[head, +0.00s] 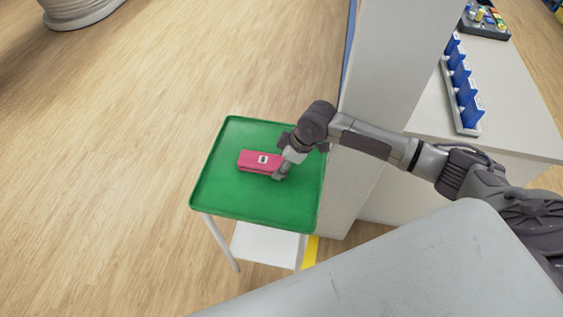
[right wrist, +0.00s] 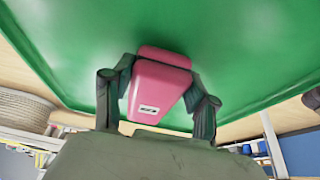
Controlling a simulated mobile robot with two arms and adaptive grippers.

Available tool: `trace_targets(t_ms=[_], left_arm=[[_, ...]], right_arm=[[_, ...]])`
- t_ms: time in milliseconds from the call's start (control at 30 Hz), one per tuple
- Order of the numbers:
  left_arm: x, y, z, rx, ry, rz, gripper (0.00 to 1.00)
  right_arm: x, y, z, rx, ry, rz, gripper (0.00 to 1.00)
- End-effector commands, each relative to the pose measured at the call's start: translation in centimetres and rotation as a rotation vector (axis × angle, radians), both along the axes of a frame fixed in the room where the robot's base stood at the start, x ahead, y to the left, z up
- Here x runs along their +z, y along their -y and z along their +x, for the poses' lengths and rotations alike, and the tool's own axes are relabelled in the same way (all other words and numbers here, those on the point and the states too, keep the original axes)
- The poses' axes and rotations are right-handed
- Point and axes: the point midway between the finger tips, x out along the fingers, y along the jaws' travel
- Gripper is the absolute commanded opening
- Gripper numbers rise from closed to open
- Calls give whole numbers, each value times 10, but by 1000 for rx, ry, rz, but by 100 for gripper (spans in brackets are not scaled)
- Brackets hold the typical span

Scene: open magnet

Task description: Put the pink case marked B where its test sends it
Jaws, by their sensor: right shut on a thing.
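The pink case (head: 253,161) is on or just above the green tray table (head: 240,200), with a small white label with a dark mark on its top. The mark is too small to read. My right gripper (head: 283,168) is at the right end of the case. In the right wrist view the case (right wrist: 160,80) sits between the two fingers of my right gripper (right wrist: 158,95), which is shut on it. I cannot tell whether the case touches the tray surface. My left gripper is not in view.
A grey-white pillar (head: 385,90) stands right beside the green table. Beyond it, a white counter (head: 510,110) holds a rack of blue holders (head: 463,85) and a dark tray of coloured items (head: 485,20). Wooden floor (head: 120,180) is open on the left.

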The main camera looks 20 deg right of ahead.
Motion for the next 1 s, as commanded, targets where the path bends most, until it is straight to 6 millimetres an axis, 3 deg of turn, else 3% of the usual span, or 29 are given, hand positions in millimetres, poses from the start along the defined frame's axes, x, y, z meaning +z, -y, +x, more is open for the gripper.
trace_targets(t_ms=[33, 167, 567, 1000], left_arm=[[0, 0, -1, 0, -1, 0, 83], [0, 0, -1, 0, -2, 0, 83], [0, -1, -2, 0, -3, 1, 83], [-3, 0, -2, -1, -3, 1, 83]], right_arm=[[0, 0, 0, 0, 0, 0, 61], [0, 0, 0, 0, 0, 0, 82], [5, 2, -1, 0, 1, 1, 83], [82, 29, -18, 0, 3, -1, 83]])
